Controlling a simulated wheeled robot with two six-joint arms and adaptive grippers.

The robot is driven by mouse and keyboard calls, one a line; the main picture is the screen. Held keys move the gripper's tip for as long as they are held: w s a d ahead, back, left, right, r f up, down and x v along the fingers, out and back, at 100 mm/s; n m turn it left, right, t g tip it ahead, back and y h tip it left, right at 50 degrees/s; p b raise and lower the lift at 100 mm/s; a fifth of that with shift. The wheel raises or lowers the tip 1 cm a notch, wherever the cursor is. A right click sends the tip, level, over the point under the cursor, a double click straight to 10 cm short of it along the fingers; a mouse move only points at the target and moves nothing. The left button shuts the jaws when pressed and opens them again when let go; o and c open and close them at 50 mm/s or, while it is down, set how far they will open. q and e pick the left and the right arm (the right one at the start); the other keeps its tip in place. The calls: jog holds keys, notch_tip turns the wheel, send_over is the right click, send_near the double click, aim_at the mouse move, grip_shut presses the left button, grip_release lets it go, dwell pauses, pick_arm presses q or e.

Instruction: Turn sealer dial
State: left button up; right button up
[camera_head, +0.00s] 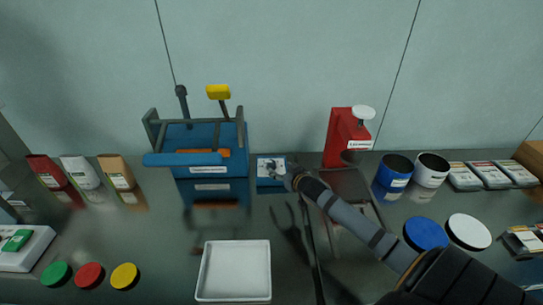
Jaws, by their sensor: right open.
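A small blue box (264,181) with a pale top panel stands just right of the blue rack-like machine. My right gripper (274,168) is open, its tips right at this panel. The gripper covers part of the panel, so I cannot make out a dial clearly, nor tell whether the fingers touch it. The blue machine (211,186) has a label on its front and an orange piece inside. My left gripper is not in view.
A red device (339,138) with a white knob stands behind my right arm. A white tray (234,299) lies at the front middle. Blue and white cups, round lids and packets lie to the right. Pouches (80,172) and coloured discs (90,276) are on the left.

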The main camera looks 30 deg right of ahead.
aim_at(272, 163)
jog(key=x, duration=0.8)
jog(key=shift+w+f+b, duration=0.1)
jog(key=shift+w+b, duration=0.15)
jog(key=shift+b, duration=0.1)
jog(key=shift+w+f, duration=0.1)
jog(key=shift+w, duration=0.25)
jog(key=shift+w+f, duration=0.1)
jog(key=shift+w, duration=0.15)
jog(key=shift+w+d, duration=0.1)
jog(key=shift+w, duration=0.05)
jog(key=shift+c, duration=0.6)
jog(key=c, duration=1.1)
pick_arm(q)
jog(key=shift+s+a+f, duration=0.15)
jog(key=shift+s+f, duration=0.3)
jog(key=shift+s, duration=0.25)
pick_arm(e)
jog(key=shift+o, duration=0.2)
